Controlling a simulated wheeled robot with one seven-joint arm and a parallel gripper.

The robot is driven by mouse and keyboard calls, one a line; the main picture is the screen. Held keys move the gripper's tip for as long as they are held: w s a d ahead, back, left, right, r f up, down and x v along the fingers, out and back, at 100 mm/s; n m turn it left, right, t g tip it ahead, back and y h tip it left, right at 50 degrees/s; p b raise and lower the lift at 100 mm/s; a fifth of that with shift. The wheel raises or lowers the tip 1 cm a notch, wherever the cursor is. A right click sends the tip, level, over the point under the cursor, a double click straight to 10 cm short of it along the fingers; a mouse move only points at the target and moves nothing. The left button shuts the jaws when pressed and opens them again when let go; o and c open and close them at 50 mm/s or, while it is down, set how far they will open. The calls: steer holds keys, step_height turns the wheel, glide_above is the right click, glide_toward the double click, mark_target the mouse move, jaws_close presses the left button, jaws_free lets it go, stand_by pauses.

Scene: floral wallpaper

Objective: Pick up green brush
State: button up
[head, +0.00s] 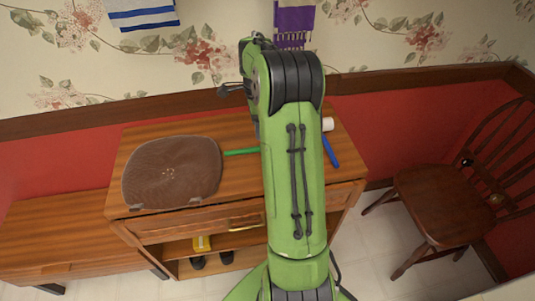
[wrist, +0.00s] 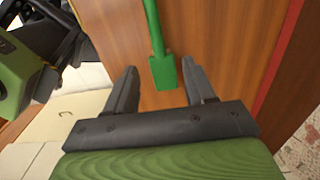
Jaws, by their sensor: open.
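The green brush (head: 241,151) lies on the wooden cabinet top. In the head view only a thin green length of it shows, between the brown round-cornered object and my arm. In the wrist view, a green handle with a wider, flat end (wrist: 163,72) lies on the wood. My gripper (wrist: 161,76) is open, with one dark finger on each side of that flat end and a gap on both sides. The far part of the brush runs out of the top of the wrist view. My gripper cannot be made out clearly in the head view.
The brown object (head: 172,172) covers the left of the cabinet top (head: 135,148). A blue-handled item (head: 330,151) lies right of my arm, beside a white piece (head: 328,124). A wooden chair (head: 445,195) stands at right. Lower shelves hold a yellow item (head: 202,243) and dark shapes.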

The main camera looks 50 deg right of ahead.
glide_above(259, 148)
steer(key=f, duration=0.3)
steer(key=f+b, duration=0.1)
steer(key=shift+w+d+f, duration=0.15)
steer(key=shift+w+d, duration=0.15)
steer(key=shift+d, duration=0.1)
steer(key=f+b, duration=0.2)
steer(key=f, duration=0.4)
steer(key=shift+a, duration=0.2)
steer(key=shift+c, duration=0.4)
steer(key=shift+r, duration=0.1)
jaws_close()
